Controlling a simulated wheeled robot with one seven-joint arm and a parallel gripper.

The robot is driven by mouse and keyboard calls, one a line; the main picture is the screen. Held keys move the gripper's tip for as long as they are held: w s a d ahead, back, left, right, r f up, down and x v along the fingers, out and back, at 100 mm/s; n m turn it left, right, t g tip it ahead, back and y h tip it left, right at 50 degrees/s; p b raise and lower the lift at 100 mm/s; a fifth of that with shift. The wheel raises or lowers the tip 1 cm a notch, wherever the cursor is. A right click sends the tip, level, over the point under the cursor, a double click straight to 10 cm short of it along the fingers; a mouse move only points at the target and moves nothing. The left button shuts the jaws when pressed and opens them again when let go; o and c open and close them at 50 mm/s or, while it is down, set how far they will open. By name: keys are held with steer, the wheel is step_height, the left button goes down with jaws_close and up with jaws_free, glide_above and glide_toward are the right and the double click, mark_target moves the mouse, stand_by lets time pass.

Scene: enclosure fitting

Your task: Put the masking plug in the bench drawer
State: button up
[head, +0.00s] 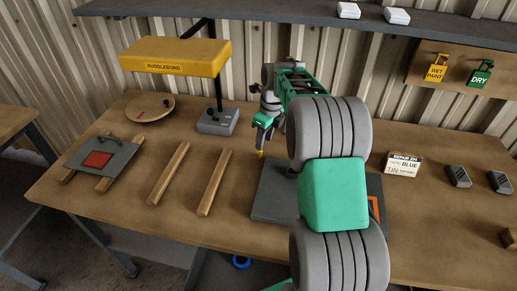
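My gripper (263,148) hangs low over the bench (130,205), just left of a dark grey panel (268,200). A small yellow piece (261,154) shows at its fingertips. I cannot tell whether this is the masking plug or part of the gripper, nor whether the fingers are open or shut. No other thing that I can name as the masking plug shows. I see no bench drawer; my arm covers the middle of the bench and part of its front.
A yellow-topped lamp (175,56) stands behind two wooden strips (168,172). A grey plate with a red square (98,160) lies at left. A card (403,164) and two dark blocks (458,176) are at right. A blue ring (241,262) is below the bench.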

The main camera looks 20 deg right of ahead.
mark_target(261, 154)
steer(key=f, duration=0.2)
steer(key=w+f+p, duration=0.1)
steer(key=f, duration=0.4)
steer(key=shift+w+a+f, duration=0.1)
steer(key=shift+w+a, duration=0.15)
steer(key=shift+a, duration=0.1)
jaws_close()
